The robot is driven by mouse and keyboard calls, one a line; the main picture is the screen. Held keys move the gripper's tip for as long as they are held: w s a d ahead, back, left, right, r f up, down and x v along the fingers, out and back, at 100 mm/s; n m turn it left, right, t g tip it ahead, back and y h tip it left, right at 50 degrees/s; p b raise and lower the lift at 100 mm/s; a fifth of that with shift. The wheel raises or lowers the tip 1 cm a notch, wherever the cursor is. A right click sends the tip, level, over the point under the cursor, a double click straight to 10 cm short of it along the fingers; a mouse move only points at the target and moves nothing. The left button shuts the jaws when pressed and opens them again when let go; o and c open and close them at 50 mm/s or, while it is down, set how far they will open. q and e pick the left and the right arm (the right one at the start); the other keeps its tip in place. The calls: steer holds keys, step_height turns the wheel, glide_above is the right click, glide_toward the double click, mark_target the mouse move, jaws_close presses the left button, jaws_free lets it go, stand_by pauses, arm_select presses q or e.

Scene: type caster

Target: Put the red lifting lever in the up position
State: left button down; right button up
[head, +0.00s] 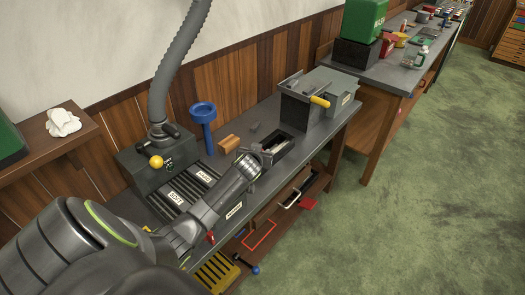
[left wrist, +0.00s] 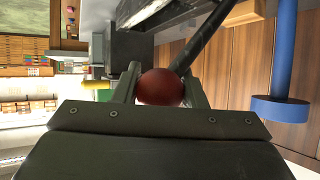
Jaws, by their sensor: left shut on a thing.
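The red lifting lever shows in the left wrist view as a dark rod ending in a round red knob (left wrist: 161,88). The knob sits between the two fingers of my left gripper (left wrist: 160,76), which is shut on it. The rod slants up and to the right from the knob. In the head view my left gripper (head: 266,153) is at the bench beside a dark rectangular opening (head: 285,150); the knob is hidden there by the gripper and arm. My right gripper is not in view.
The grey bench (head: 335,133) carries a grey box with a yellow handle (head: 320,101), a blue funnel-like stand (head: 203,112), a wooden block (head: 229,143) and labelled slotted trays (head: 185,190). Open drawers and a red tray (head: 259,235) jut out below. The green floor at right is clear.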

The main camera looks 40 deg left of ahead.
arm_select(q)
steer(key=shift+a+r, duration=0.15)
steer(key=shift+a, duration=0.05)
stand_by(0.4)
steer(key=c, duration=1.3)
jaws_free()
steer(key=o, duration=0.4)
steer(key=shift+a, duration=0.15)
steer(key=shift+s, duration=0.1)
steer(key=b+v, duration=0.1)
steer(key=v, duration=1.6)
steer(key=shift+a+r, duration=0.15)
steer(key=shift+s, duration=0.15)
